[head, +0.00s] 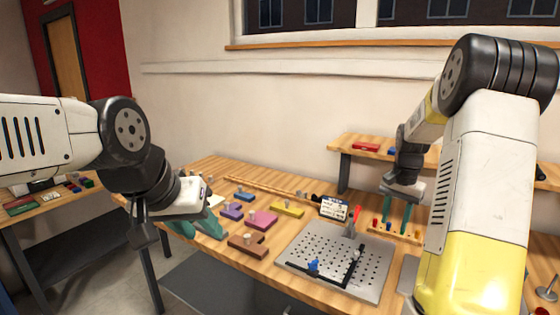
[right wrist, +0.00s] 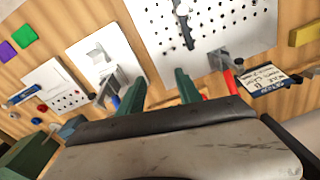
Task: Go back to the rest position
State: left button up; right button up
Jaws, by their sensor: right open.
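My right gripper (head: 396,220) is open, its two green fingers apart and pointing down over the right part of the wooden workbench (head: 215,168). In the right wrist view the fingers (right wrist: 160,85) show nothing between them. My left gripper (head: 194,228) hangs at the left edge of the workbench, its green fingers seen at an angle. I cannot tell how far apart they are, and I see no object in them. The grey perforated plate (head: 300,247) lies between the grippers, with a black bar and a blue knob (head: 313,265) on it.
A red-handled clamp (head: 354,214) and a labelled white card (head: 334,208) stand at the plate's back edge. Coloured blocks, including a pink one (head: 263,220) and a brown one (head: 248,245), lie near my left gripper. A raised wooden shelf (head: 350,142) stands behind my right gripper.

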jog(key=s+a+r+n+t, duration=0.2)
jog(key=s+a+r, duration=0.35)
jog(key=r, duration=0.25)
jog(key=s+a+r+n+t+y, duration=0.1)
jog(key=s+a+r+n, duration=0.2)
jog(key=s+a, duration=0.4)
jog(key=s+a+r+n+t+y, duration=0.1)
jog(key=s+a, duration=0.5)
jog(key=s, duration=0.6)
notch_tip(320, 180, up, 2)
jog(key=n+t, duration=0.1)
jog(key=n, duration=0.2)
jog(key=shift+a+r+t, duration=0.2)
jog(key=shift+a+t, duration=0.1)
jog(key=shift+a, duration=0.05)
jog(key=shift+c, duration=0.4)
